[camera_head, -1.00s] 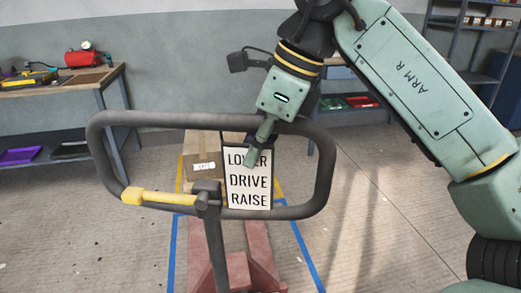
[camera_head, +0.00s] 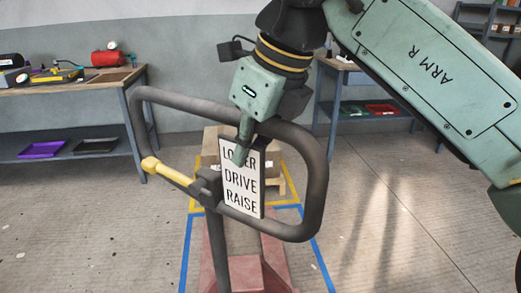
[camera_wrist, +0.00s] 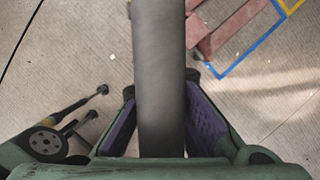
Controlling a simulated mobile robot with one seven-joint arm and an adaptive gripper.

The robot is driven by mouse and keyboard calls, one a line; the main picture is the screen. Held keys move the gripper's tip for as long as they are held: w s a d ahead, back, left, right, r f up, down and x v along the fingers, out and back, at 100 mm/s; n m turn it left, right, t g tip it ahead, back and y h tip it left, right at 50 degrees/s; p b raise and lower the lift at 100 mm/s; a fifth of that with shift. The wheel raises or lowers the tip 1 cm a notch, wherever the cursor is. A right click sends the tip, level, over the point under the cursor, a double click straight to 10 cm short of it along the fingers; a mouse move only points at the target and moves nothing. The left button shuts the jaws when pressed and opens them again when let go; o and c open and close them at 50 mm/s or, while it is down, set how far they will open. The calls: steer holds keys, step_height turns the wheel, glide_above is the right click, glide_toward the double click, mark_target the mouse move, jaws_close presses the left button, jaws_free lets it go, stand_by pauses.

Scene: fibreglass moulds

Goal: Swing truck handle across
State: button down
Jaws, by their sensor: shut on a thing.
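The truck handle (camera_head: 318,190) is a dark grey loop on a post, with a yellow-gripped lever (camera_head: 166,171) at its lower left. A sign (camera_head: 242,185) reading LOWER, DRIVE, RAISE is fixed inside the loop. The loop stands turned at an angle in the head view. My gripper (camera_head: 243,143) is shut on the top bar of the handle, right of its middle. In the wrist view the bar (camera_wrist: 160,80) runs between the purple-padded fingers. Part of the top bar is hidden behind my gripper.
The red truck body (camera_head: 245,272) stands on the floor within blue tape (camera_head: 321,262), with a yellow-taped area behind it. A workbench (camera_head: 75,94) with trays on its lower shelf is at the back left. The floor to the right (camera_head: 400,220) is clear.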

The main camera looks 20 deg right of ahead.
steer(key=shift+w+a+r+m, duration=0.1)
steer(key=shift+w+a+m, duration=0.1)
steer(key=shift+a+m, duration=0.1)
